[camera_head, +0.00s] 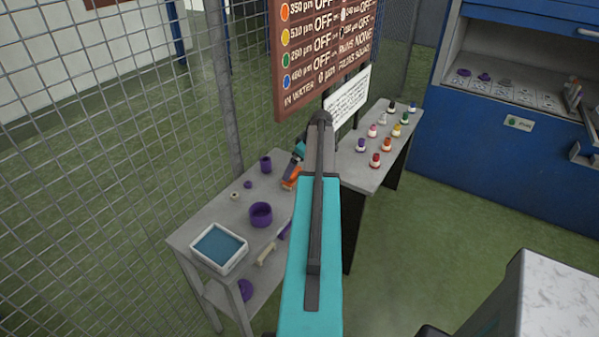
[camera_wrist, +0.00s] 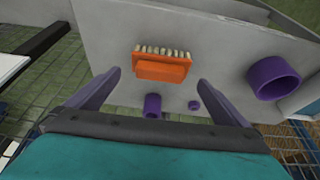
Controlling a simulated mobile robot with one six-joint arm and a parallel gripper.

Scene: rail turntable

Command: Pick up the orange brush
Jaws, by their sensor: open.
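The orange brush (camera_wrist: 162,69) lies on the grey table (camera_wrist: 215,35) in the wrist view, with its row of pale bristles along the upper edge. My gripper (camera_wrist: 160,83) is open, its two purple fingers spread to the left and right of the brush, and nothing is between them in contact. In the head view the brush (camera_head: 291,178) shows only in part beside my gripper (camera_head: 293,165), and my teal arm covers much of that area. Whether the fingers are at the brush's height cannot be told.
A purple cup (camera_head: 261,214), a white tray of blue liquid (camera_head: 219,248) and small purple pieces stand on the table. A wire fence (camera_head: 110,150) runs along the left, and a brown board (camera_head: 322,50) rises behind.

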